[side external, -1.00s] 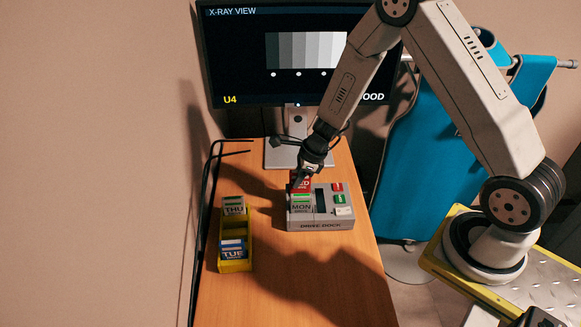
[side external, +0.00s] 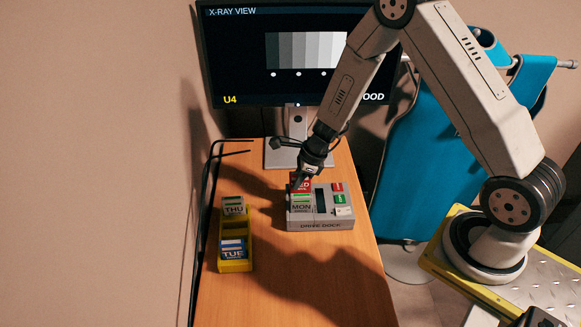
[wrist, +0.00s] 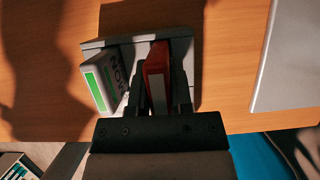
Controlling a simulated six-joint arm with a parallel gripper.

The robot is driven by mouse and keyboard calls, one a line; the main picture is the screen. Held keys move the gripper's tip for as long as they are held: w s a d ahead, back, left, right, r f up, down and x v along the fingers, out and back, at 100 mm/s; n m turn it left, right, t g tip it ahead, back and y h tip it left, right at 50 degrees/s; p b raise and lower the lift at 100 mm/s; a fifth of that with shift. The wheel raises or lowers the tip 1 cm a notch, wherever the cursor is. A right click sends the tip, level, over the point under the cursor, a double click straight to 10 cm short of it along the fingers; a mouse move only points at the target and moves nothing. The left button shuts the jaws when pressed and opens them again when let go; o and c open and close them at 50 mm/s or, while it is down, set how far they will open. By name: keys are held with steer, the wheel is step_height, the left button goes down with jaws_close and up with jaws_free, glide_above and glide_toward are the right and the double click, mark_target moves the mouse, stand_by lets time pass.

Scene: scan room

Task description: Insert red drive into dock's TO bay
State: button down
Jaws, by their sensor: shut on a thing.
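The red drive (side external: 302,186) is upright at the drive dock (side external: 322,225), behind the MON drive (side external: 302,204) in the side view. My gripper (side external: 304,177) is shut on the red drive from above. In the wrist view the red drive (wrist: 157,75) lies between my fingers, over the dock's grey top (wrist: 130,43). The green-and-white MON drive (wrist: 100,82) stands beside it. The red drive's lower part is hidden, so I cannot tell how deep it sits. I cannot read a TO mark on the dock.
A yellow tray (side external: 237,267) at the left holds a THU drive (side external: 233,206) and a TUE drive (side external: 233,249). A monitor (side external: 297,55) stands behind the dock on its stand. The wooden table (side external: 300,280) is clear in front.

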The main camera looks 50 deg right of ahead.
steer(key=shift+f, duration=0.95)
stand_by(0.9)
steer(key=shift+c, duration=1.4)
jaws_free()
steer(key=shift+r, duration=0.15)
steer(key=shift+r, duration=3.3)
